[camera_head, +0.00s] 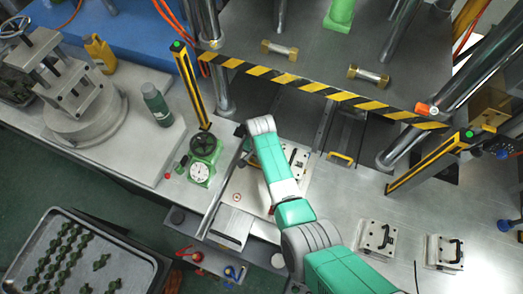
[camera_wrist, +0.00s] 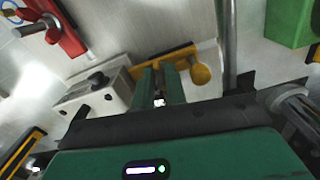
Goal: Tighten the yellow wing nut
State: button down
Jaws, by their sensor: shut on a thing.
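The yellow wing nut (camera_wrist: 201,74) shows in the wrist view as a yellow bar with a rounded end, just beyond the tips of my green fingers. My gripper (camera_wrist: 160,72) is shut on it, with one finger on each side of its middle part. The fingers hide part of the wing nut, and the stud under it cannot be made out. In the head view my green arm (camera_head: 268,155) reaches over the plate beside the press, and it hides the gripper and the wing nut.
A red wing nut-like part (camera_wrist: 52,28) on a metal rod is at upper left in the wrist view. In the head view, a green dial gauge (camera_head: 200,170) and a striped barrier (camera_head: 320,88) flank the arm.

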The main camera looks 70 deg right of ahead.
jog(key=m, duration=0.4)
jog(key=shift+w+d+r, duration=0.1)
jog(key=shift+m, duration=0.3)
dwell(1.2)
jog(key=c, duration=1.5)
grip_release()
